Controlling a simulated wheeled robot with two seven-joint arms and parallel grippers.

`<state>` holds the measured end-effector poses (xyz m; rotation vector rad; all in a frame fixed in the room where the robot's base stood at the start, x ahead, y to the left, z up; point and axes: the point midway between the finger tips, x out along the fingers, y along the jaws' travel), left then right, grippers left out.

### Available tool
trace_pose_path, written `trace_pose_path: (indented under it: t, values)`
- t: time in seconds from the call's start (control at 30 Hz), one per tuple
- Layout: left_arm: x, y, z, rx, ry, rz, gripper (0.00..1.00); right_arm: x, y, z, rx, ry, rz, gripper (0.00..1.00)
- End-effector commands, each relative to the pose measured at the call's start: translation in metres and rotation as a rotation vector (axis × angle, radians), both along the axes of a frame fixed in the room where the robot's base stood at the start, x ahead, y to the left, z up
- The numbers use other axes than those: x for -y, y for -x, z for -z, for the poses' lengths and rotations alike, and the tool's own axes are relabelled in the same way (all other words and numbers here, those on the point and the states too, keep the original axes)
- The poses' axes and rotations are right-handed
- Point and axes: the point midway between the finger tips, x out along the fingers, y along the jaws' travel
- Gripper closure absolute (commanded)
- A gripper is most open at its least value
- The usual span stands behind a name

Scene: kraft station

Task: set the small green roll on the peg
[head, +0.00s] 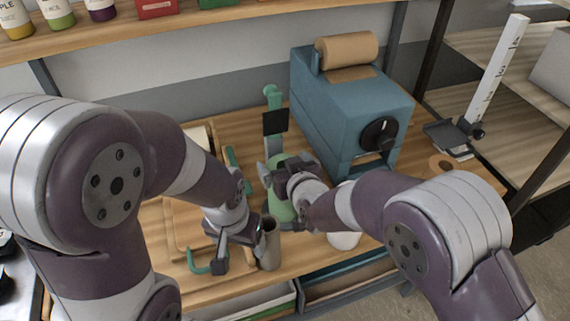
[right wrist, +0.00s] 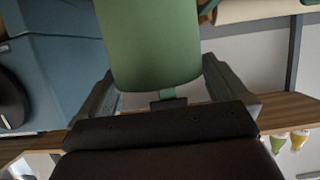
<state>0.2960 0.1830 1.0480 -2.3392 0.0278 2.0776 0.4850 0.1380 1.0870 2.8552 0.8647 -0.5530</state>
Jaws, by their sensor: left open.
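The green roll (head: 281,207) is at the middle of the bench in the head view, partly hidden by my right gripper (head: 275,172). In the right wrist view the roll (right wrist: 152,45) lies between the two fingers, which appear to touch its sides. I cannot tell whether its lower end touches anything. A green upright (head: 272,98) with a black plate stands just behind the roll; I cannot make out a separate peg. My left gripper (head: 218,252) is open and empty, low over the front of the bench, left of a grey metal cup (head: 268,243).
A blue machine (head: 340,105) with a brown paper roll (head: 347,50) stands behind and right. A teal hook-shaped thing (head: 195,264) is beside my left gripper. A white round thing (head: 344,240) is partly under my right arm. A brown roll (head: 441,167) lies at the right.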

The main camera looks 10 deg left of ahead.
Motion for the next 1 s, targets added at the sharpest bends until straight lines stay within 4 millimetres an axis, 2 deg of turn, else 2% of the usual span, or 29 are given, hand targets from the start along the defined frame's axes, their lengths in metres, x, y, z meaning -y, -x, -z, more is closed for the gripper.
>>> trace_pose_path:
  t: [0.17, 0.27, 0.7, 1.0]
  values:
    - [0.000, 0.000, 0.002, 0.000, 0.000, 0.000, 0.23, 0.003, 0.005, 0.000, -0.003, 0.002, 0.000, 0.00]
    - [0.000, 0.000, 0.006, 0.000, 0.000, 0.000, 0.23, 0.010, 0.015, -0.005, -0.001, 0.002, -0.001, 0.00]
    - [0.000, 0.000, 0.017, 0.000, 0.000, 0.000, 0.23, 0.055, 0.083, -0.040, 0.000, 0.000, -0.001, 0.00]
    - [0.000, 0.000, 0.016, 0.000, 0.000, 0.000, 0.23, 0.066, 0.098, -0.047, 0.000, 0.000, 0.000, 0.00]
